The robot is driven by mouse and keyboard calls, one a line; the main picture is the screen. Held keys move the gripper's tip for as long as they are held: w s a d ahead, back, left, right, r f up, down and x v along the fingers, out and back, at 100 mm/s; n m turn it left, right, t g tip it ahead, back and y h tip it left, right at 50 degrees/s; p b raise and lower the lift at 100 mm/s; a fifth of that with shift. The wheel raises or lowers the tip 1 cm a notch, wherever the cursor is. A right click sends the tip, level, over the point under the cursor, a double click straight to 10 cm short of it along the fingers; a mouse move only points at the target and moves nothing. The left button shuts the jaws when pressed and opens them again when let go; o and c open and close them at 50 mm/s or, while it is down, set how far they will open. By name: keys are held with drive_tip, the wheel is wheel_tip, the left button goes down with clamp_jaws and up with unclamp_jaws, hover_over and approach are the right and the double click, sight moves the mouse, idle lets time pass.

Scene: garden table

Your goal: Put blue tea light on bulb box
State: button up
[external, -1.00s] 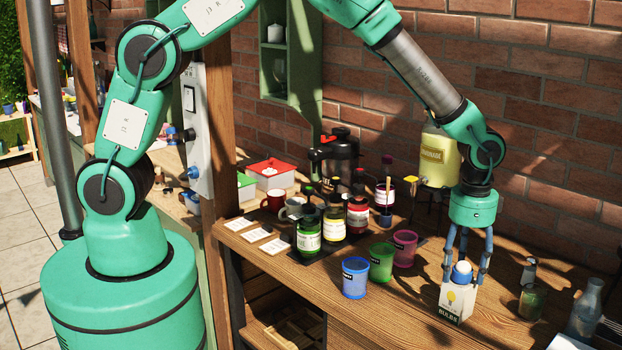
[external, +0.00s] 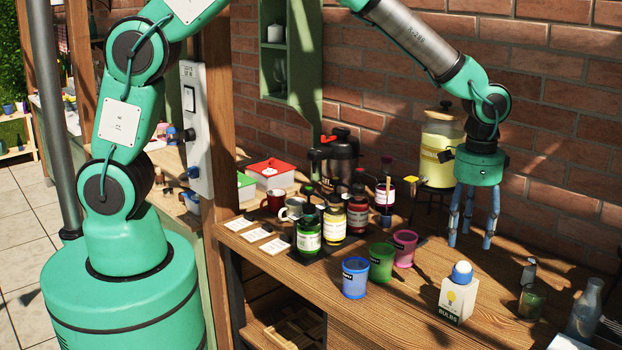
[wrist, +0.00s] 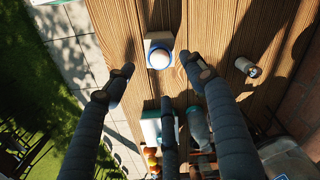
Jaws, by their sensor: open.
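The blue tea light (external: 462,268), with a white top and blue side, sits on top of the bulb box (external: 455,300), a white carton with a bulb picture and the word BULBS. In the wrist view the tea light (wrist: 159,58) shows from above, resting on the box (wrist: 155,38). My gripper (external: 474,240) is open and empty, above the table and behind the box, apart from the tea light. Its three fingers (wrist: 160,95) are spread in the wrist view.
Blue (external: 355,278), green (external: 381,262) and pink (external: 404,248) cups stand left of the box. A glass jar (external: 532,300) and a grey bottle (external: 584,310) stand to its right. A yellow lemonade dispenser (external: 440,150) stands behind, near the brick wall.

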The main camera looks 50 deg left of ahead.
drive_tip(key=shift+r, duration=1.6)
drive_tip(key=s+a+r+n+t+h, duration=0.1)
drive_tip(key=s+a+r+n, duration=0.1)
drive_tip(key=a+r, duration=0.95)
drive_tip(key=s+a+r+n+t, duration=0.1)
drive_tip(key=s+a+r+n, duration=0.15)
drive_tip(key=a+r, duration=0.9)
drive_tip(key=s+a+n+t+y, duration=0.1)
drive_tip(key=s+a+n+t, duration=0.2)
drive_tip(key=s+a, duration=1.8)
drive_tip(key=a+n, duration=0.3)
drive_tip(key=a, duration=0.1)
drive_tip(key=shift+t, duration=0.3)
